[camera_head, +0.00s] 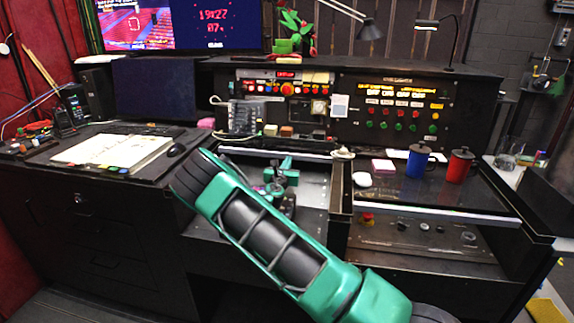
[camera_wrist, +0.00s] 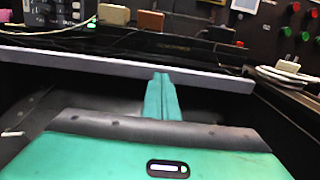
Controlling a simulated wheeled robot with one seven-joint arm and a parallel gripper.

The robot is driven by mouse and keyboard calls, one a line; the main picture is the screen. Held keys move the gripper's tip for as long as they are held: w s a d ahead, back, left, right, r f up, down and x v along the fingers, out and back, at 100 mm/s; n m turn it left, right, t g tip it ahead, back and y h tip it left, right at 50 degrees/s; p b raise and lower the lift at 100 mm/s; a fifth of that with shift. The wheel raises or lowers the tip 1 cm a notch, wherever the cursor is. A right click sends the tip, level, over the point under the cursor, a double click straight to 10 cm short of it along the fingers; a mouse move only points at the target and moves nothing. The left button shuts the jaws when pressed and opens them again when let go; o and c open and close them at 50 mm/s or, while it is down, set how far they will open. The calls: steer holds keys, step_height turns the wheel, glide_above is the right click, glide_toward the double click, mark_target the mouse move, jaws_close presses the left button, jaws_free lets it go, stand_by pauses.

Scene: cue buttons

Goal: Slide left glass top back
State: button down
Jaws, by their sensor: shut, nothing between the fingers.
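The left glass top shows mainly by its pale grey front edge bar (camera_head: 275,152), which lies far back, near the base of the console's upright panel. In the wrist view the bar (camera_wrist: 110,70) runs across the picture. My gripper (camera_head: 285,166) is inside the left bay, in front of the bar. In the wrist view my gripper's teal fingers (camera_wrist: 160,78) are together and empty, with their tips at the bar's lower edge. I cannot tell whether they touch it. My arm hides part of the left bay.
The right glass top (camera_head: 475,192) is forward, bearing a blue mug (camera_head: 417,160), a red mug (camera_head: 459,165) and a pink-white block (camera_head: 382,166). A dark divider (camera_head: 340,205) separates the bays. A white cable (camera_wrist: 285,78) lies right of the bar. Several small blocks stand behind it.

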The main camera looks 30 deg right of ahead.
steer(key=v, duration=1.3)
steer(key=shift+w, duration=0.1)
steer(key=s+d+f+m+g+y, duration=0.1)
steer(key=s+d+m+g, duration=0.25)
steer(key=s+m, duration=0.4)
steer(key=s+d+f+m+g+y, duration=0.1)
steer(key=s+d+m+g+y, duration=0.1)
steer(key=s+m+g, duration=0.55)
steer(key=s+a+r+m+t+y, duration=0.1)
steer(key=s+a+r+m+y, duration=0.3)
steer(key=s+a+r+m, duration=0.55)
steer(key=s+a+r+m+y, duration=0.4)
steer(key=s+a, duration=0.3)
steer(key=s, duration=0.5)
steer(key=s+d+m+g, duration=0.2)
steer(key=s+d, duration=0.3)
steer(key=s, duration=0.3)
steer(key=s+d+f+m+g, duration=0.1)
steer(key=s+d+m+g, duration=0.1)
steer(key=s+d+m, duration=0.2)
steer(key=s+d, duration=0.2)
steer(key=s, duration=0.2)
steer(key=shift+s+f, duration=0.25)
steer(key=shift+s, duration=0.15)
steer(key=shift+w+d, duration=0.15)
